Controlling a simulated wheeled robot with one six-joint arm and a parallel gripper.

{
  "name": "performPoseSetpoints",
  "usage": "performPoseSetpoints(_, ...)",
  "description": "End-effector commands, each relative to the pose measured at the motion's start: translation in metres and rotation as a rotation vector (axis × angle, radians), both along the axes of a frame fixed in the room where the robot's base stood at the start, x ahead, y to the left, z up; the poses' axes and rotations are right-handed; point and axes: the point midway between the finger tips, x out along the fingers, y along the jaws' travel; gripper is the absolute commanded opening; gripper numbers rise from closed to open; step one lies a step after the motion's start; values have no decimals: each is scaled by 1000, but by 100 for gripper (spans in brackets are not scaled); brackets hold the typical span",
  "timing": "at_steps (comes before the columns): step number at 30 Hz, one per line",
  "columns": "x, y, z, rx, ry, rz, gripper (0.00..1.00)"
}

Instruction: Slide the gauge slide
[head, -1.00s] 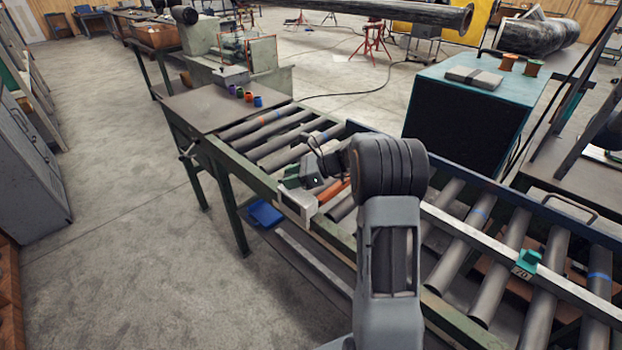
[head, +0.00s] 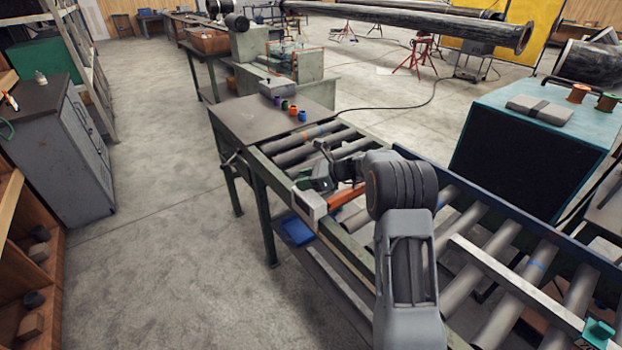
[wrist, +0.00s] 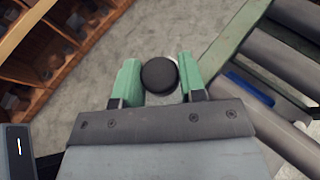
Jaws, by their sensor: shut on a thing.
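My gripper (wrist: 158,75) shows in the wrist view with two green fingers. They are shut on a black round knob (wrist: 160,75), one finger on each side. A small pale edge shows behind the knob; the rest of that thing is hidden. In the head view my gripper (head: 305,185) is at the near left frame of the roller conveyor, small and partly hidden by its own wrist. A teal slide piece (head: 598,333) sits on a pale metal rail (head: 510,278) at the lower right, cut by the picture edge. I cannot tell which piece is the gauge slide.
The roller conveyor (head: 475,215) runs beside my arm. A blue tray (head: 297,230) lies below it. Several small coloured pieces (head: 293,110) stand on the flat table end. A grey cabinet (head: 65,150) and wooden shelves (head: 35,265) are on the left. The floor between is clear.

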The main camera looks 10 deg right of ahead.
Motion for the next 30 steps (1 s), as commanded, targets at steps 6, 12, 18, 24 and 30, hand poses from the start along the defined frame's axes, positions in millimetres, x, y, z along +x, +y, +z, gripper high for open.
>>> performPoseSetpoints(6, 5, 8, 5, -1, -19, -2, 39)
performPoseSetpoints(12, 4, 4, 5, 0, -16, -6, 58)
performPoseSetpoints(18, 3, 3, 4, 0, -14, -5, 60)
performPoseSetpoints(24, 0, -6, 8, 0, -14, -3, 60)
performPoseSetpoints(30, -11, -38, 21, 0, -16, -7, 60)
